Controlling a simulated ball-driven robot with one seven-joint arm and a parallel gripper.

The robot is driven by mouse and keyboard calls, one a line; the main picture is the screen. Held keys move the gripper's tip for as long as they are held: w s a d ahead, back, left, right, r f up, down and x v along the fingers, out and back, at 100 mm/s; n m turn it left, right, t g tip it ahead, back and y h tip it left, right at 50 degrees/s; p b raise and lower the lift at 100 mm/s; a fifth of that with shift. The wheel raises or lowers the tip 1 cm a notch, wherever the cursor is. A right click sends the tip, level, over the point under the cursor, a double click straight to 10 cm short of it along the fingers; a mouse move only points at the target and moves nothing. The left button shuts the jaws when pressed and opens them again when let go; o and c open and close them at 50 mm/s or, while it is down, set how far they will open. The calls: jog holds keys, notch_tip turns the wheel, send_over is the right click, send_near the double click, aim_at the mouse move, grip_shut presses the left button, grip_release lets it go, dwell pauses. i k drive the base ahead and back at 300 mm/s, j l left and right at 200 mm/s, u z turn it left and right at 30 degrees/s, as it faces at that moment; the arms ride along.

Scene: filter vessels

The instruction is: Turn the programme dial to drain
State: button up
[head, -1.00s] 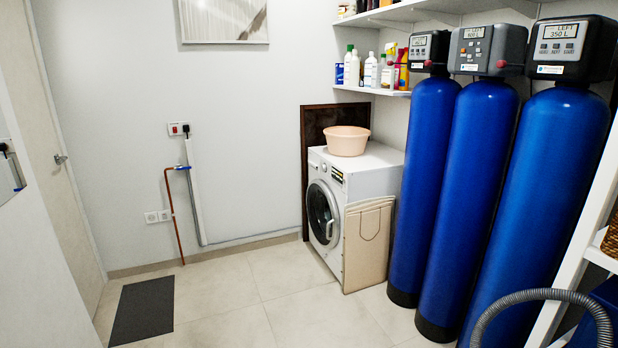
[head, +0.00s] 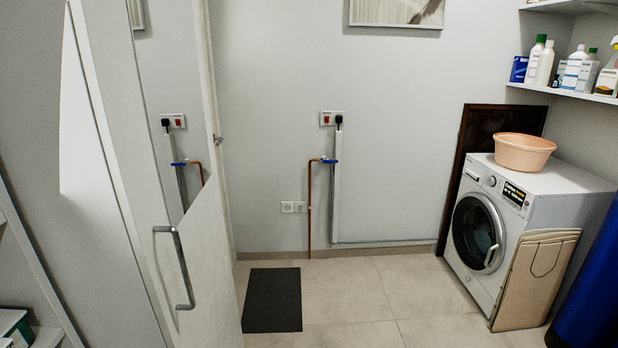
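The dial's setting is too small to read. The round door (head: 478,234) looks closed. My gripper is not in view.
A peach basin (head: 523,152) sits on the machine; a folded beige board (head: 537,278) leans on its side. A dark mat (head: 272,300) lies on the floor. A mirrored white door with a handle (head: 176,268) stands at the left. Bottles (head: 570,68) line the shelf. The middle floor is clear.

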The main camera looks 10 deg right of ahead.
aim_at(491, 180)
jog(key=i+z, duration=0.15)
jog(key=i, duration=0.3)
jog(key=i+j+z, duration=0.15)
jog(key=i, duration=0.3)
jog(key=i+j+z, duration=0.2)
jog(key=i, duration=0.25)
jog(key=i+l+z, duration=0.1)
jog(key=i+z, duration=0.35)
jog(key=i, duration=1.6)
jog(key=i+l+u, duration=0.15)
jog(key=i, duration=0.4)
